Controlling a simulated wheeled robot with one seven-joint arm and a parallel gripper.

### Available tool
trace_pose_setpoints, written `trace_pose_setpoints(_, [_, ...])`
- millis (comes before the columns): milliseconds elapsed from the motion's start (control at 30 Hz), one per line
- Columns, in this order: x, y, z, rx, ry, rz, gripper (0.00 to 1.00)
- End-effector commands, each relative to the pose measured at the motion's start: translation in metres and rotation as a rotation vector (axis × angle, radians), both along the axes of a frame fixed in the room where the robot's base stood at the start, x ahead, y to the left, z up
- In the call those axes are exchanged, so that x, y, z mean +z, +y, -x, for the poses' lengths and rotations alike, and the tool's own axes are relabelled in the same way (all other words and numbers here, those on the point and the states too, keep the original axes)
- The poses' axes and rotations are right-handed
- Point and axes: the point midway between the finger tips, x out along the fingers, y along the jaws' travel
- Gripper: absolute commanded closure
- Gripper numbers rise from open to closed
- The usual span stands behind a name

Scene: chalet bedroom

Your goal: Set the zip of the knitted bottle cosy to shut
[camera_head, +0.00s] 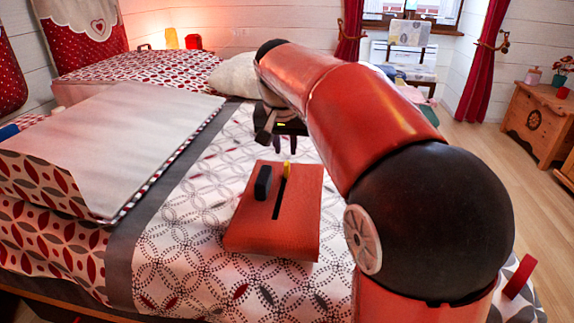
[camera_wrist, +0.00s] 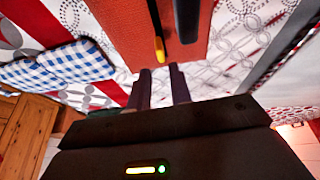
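The knitted bottle cosy appears as a flat orange-red panel (camera_head: 300,205) lying on the bed, with a dark straight slot (camera_head: 279,195) along it. A yellow tab (camera_head: 287,170) stands at the slot's far end; it also shows in the wrist view (camera_wrist: 159,50). A black block (camera_head: 263,183) sits beside the slot, left of the tab in the head view. My gripper (camera_head: 285,144) is just beyond the panel's far edge. In the wrist view its two fingertips (camera_wrist: 161,70) are apart with nothing between them, close to the tab and not visibly touching it.
The patterned bedspread (camera_head: 185,215) around the panel is clear. A large pale folded cover (camera_head: 95,150) lies at left, and a white pillow (camera_head: 235,75) is behind. A blue-checked cloth (camera_wrist: 62,65) shows in the wrist view. A wooden cabinet (camera_head: 535,125) stands at right.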

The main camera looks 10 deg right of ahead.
Motion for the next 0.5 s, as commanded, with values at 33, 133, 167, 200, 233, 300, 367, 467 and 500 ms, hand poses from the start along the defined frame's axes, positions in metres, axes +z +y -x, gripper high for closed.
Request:
trace_pose_setpoints(33, [-0.003, 0.001, -0.003, -0.003, 0.001, 0.003, 0.79])
trace_pose_setpoints(133, [-0.012, -0.001, -0.007, -0.005, 0.003, 0.005, 0.79])
trace_pose_setpoints(167, [-0.016, -0.001, -0.009, -0.005, 0.003, 0.005, 0.79])
trace_pose_setpoints(200, [-0.022, -0.002, -0.011, -0.006, 0.003, 0.005, 0.79])
trace_pose_setpoints(233, [-0.027, -0.003, -0.012, -0.006, 0.004, 0.005, 0.79])
trace_pose_setpoints(300, [-0.038, -0.005, -0.017, -0.005, 0.003, 0.005, 0.79])
trace_pose_setpoints(367, [-0.047, -0.006, -0.02, -0.005, 0.003, 0.005, 0.79])
trace_pose_setpoints(467, [-0.059, -0.008, -0.025, -0.005, 0.002, 0.004, 0.79])
trace_pose_setpoints(500, [-0.063, -0.009, -0.026, -0.005, 0.002, 0.004, 0.79])
